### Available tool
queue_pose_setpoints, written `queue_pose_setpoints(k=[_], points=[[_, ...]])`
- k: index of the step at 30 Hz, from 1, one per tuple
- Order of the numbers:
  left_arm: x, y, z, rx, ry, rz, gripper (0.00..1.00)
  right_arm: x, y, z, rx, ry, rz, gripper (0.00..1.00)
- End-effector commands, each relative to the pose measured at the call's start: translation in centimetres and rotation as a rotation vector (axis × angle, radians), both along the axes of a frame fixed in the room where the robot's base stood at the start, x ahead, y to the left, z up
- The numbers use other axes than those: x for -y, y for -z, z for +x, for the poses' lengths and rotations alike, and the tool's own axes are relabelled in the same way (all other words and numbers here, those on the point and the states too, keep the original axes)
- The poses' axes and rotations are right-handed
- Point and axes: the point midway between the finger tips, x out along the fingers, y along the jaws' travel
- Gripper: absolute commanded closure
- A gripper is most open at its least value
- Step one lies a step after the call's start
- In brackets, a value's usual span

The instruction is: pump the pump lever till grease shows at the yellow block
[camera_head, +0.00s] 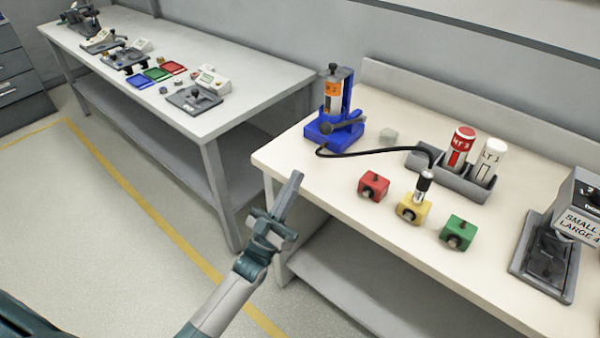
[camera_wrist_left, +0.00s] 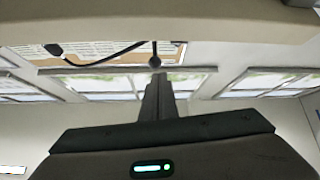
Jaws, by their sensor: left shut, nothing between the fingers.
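The blue grease pump (camera_head: 335,130) stands at the table's far left corner with an orange-labelled cartridge (camera_head: 332,97) in it. Its dark pump lever (camera_head: 343,123) sticks out low at the front. A black hose (camera_head: 385,151) runs from the pump to a dark coupler (camera_head: 424,184) standing on the yellow block (camera_head: 412,210). I can make out no grease there. My left gripper (camera_head: 296,178) is shut and empty, in front of the table's left edge, apart from the pump and lever. It also shows in the left wrist view (camera_wrist_left: 157,85). My right gripper is not in view.
A red block (camera_head: 373,186) and a green block (camera_head: 458,232) flank the yellow one. A grey holder (camera_head: 474,188) holds red and white cartridges. A labelled dark device (camera_head: 546,248) stands at right. Another table (camera_head: 240,95) with trays stands at left. Floor is clear between.

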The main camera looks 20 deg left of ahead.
Motion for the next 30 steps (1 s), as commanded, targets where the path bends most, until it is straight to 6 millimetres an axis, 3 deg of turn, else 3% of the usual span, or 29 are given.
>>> queue_pose_setpoints(k=[3, 8, 30], points=[[-0.3, 1.6, -1.1, 0.0, 0.0, 0.0, 1.0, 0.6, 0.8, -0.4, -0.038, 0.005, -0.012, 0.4], [-0.5, 2.5, -1.8, 0.001, 0.0, 0.0, 1.0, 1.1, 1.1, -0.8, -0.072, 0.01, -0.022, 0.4], [-0.6, 2.6, -2.1, 0.002, 0.0, -0.001, 1.0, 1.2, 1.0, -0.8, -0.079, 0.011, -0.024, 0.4]])
